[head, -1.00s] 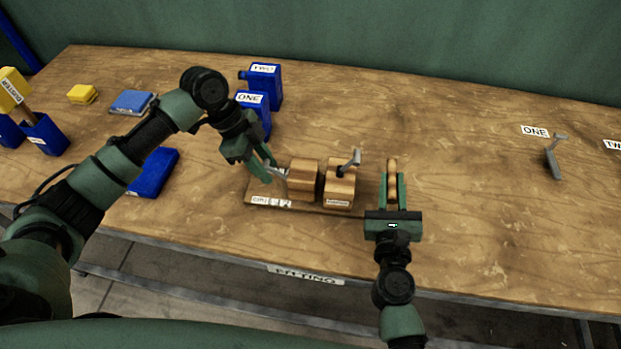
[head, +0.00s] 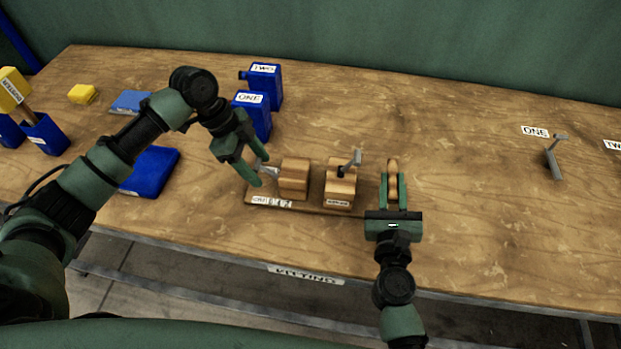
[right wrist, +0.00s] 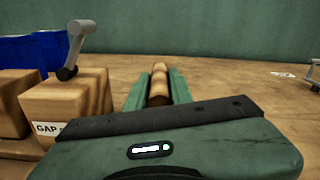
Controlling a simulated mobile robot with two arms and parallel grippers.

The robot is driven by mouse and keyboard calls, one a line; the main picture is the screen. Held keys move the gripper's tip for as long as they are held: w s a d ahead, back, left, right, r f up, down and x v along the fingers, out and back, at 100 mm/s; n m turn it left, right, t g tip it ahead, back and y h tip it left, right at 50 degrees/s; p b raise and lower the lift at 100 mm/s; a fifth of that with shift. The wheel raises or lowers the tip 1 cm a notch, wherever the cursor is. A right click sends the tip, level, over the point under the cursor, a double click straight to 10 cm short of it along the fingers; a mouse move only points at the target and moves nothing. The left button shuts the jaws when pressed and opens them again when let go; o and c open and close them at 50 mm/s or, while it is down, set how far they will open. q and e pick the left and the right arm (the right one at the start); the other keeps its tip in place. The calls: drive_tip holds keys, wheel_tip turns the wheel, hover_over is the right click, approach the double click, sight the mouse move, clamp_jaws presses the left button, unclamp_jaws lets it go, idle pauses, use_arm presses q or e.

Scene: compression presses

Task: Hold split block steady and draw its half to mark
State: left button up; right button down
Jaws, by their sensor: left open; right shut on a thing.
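The split block stands on a wooden base board (head: 268,203) with white labels. Its left half (head: 294,177) and right half (head: 340,190) are apart with a gap between them. A grey handle (head: 268,171) sticks out left of the left half. My left gripper (head: 259,171) is open by this handle; whether its fingers touch it I cannot tell. My right gripper (head: 392,184) is shut on a rounded wooden handle (head: 392,165), right of the right half. The handle also shows between the fingers in the right wrist view (right wrist: 158,84). The right half (right wrist: 75,105) shows there with a label, partly readable as GAP.
A grey lever (head: 350,162) rises from the right half. Blue containers labelled ONE (head: 252,112) and TWO (head: 264,85) stand behind the left arm. A blue block (head: 152,172) lies left. Another grey lever (head: 555,160) stands far right, with clear table between.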

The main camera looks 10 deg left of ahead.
drive_tip(key=c, duration=1.2)
unclamp_jaws()
use_arm(q)
drive_tip(key=v, duration=1.2)
use_arm(e)
drive_tip(key=shift+o, duration=0.2)
drive_tip(key=shift+s, duration=0.1)
